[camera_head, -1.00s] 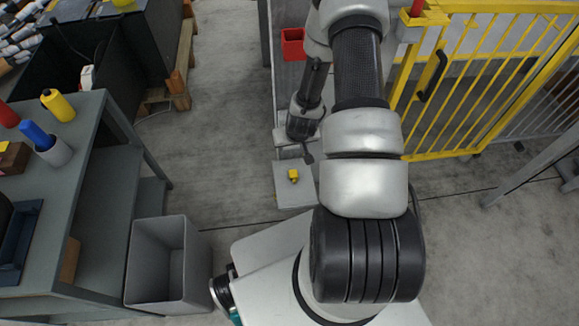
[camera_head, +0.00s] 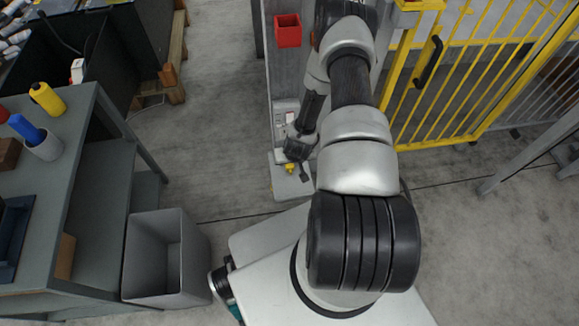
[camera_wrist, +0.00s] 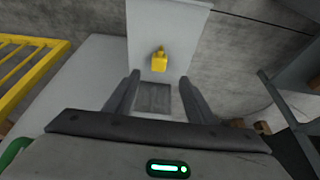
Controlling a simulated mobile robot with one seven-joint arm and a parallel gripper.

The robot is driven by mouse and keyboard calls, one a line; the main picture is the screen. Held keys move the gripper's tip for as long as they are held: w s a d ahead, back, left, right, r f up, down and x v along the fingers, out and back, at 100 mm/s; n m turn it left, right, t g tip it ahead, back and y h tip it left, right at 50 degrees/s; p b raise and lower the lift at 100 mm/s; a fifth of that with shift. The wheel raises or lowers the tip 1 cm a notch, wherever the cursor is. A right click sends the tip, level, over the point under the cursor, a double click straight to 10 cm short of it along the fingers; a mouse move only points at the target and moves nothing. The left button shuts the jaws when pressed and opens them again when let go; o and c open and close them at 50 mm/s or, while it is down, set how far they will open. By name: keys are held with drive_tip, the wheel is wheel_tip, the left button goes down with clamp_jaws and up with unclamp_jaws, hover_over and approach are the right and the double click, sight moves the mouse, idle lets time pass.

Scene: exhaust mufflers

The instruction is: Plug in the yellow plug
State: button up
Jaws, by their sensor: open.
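The yellow plug (camera_head: 290,167) sits on a pale grey plate (camera_head: 283,187) low at the foot of a grey post. My gripper (camera_head: 301,172) is close above and beside it, partly covering it in the head view. In the wrist view the plug (camera_wrist: 159,61) shows just beyond my open fingertips (camera_wrist: 160,78), in line with the gap between them. The fingers look empty, and I cannot tell whether they touch the plug. A darker grey square (camera_wrist: 153,98) shows between the fingers. No socket can be made out for certain.
A red bin (camera_head: 287,37) hangs on the grey post. A yellow barred gate (camera_head: 480,80) stands at the right. A grey workbench (camera_head: 95,150) with bottles is at the left, with an open grey bin (camera_head: 150,265) beside it. The floor between bench and post is clear.

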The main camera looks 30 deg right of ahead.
drive_tip(key=b, duration=0.1)
hover_over(290, 165)
drive_tip(key=s, duration=0.2)
drive_tip(key=f, duration=0.4)
drive_tip(key=a+f, duration=0.1)
drive_tip(key=f, duration=0.1)
drive_tip(key=shift+s, duration=0.1)
drive_tip(key=shift+f, duration=0.1)
drive_tip(key=b+x, duration=0.2)
drive_tip(key=x, duration=0.3)
drive_tip(key=shift+d, duration=0.15)
drive_tip(key=c, duration=1.1)
